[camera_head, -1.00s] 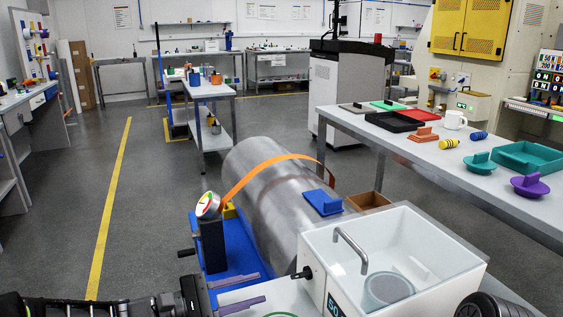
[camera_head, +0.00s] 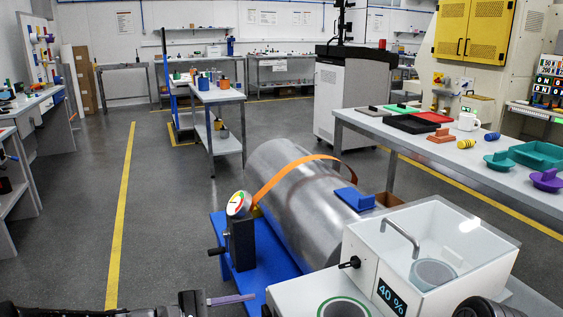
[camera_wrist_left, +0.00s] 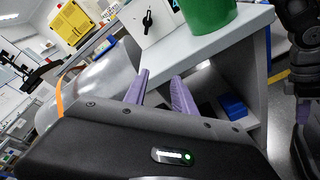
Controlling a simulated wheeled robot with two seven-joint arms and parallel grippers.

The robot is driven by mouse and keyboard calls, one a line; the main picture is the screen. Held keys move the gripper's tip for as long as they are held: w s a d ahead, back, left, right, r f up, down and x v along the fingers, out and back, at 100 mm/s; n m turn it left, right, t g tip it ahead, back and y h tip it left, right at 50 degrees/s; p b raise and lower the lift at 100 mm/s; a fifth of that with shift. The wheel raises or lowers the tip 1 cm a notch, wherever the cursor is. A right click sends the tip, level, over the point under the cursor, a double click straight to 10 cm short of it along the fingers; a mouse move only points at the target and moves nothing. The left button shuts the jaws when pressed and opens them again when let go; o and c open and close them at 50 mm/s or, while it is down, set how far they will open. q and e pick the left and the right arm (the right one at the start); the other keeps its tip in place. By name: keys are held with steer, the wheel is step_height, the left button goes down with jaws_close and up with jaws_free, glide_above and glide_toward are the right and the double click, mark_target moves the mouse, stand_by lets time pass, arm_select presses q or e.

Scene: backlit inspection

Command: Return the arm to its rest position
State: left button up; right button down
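My left arm comes in at the bottom left of the head view. Its gripper (camera_head: 245,298) is low in the picture, left of the white bench and in front of the blue stand. In the left wrist view the two purple fingers of the left gripper (camera_wrist_left: 160,77) are apart with nothing between them. The white bench edge and a green container (camera_wrist_left: 207,14) are beyond them.
Close by are a white sink unit (camera_head: 455,235) with a tap and display, a blue stand (camera_head: 262,262) with a gauge (camera_head: 238,204), and a large metal cylinder (camera_head: 300,195) with an orange strap. A table (camera_head: 400,142) holds trays at right. Floor at left is clear.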

arm_select(q)
steer(key=s+a+f+m+g+y, duration=0.1)
steer(key=s+a+f+m+y, duration=0.2)
steer(key=f, duration=0.7)
steer(key=s+a+f+g+y, duration=0.2)
steer(key=s+f+y, duration=0.2)
steer(key=f, duration=0.5)
steer(key=s+a+f+m+g+y, duration=0.1)
steer(key=s+a+f+m+y, duration=0.2)
steer(key=f, duration=0.7)
steer(key=s+d+f+m+g, duration=0.1)
steer(key=s+d+f+m, duration=0.3)
steer(key=s, duration=0.3)
steer(key=s+d+f+m+g, duration=0.1)
steer(key=s+d+f+m, duration=0.1)
steer(key=s+d+f, duration=0.4)
step_height(320, 180, up, 24)
steer(key=s+a+p, duration=0.1)
steer(key=p, duration=2.2)
steer(key=shift+s+a+r, duration=0.15)
steer(key=shift+a, duration=0.1)
